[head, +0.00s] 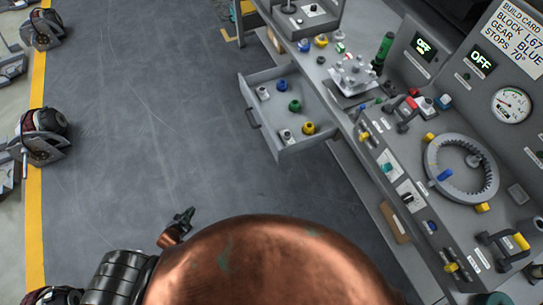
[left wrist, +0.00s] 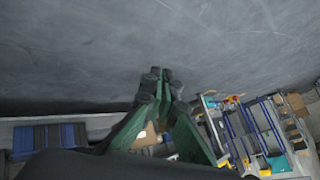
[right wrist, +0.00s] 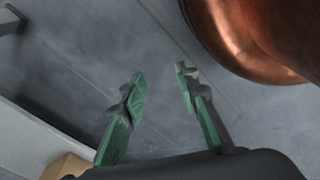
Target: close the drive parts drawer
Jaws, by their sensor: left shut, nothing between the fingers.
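An open grey drawer (head: 262,127) sticks out from the workbench into the aisle in the head view. Its handle (head: 253,118) is on the left front face. Inside lie small blue, green, yellow and grey parts. No label on it is readable. My left gripper (head: 183,221) is below and left of the drawer, well apart from it, over the floor. In the left wrist view the left gripper (left wrist: 161,76) is shut and empty. In the right wrist view my right gripper (right wrist: 161,78) is open and empty over the floor; the head view does not show it.
The workbench (head: 365,150) carries a ring gear (head: 461,167), knobs and several small parts. A control panel with "OFF" displays stands behind. The floor (head: 150,110) left of the drawer is clear. Chassis units (head: 42,135) stand along a yellow line at the left.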

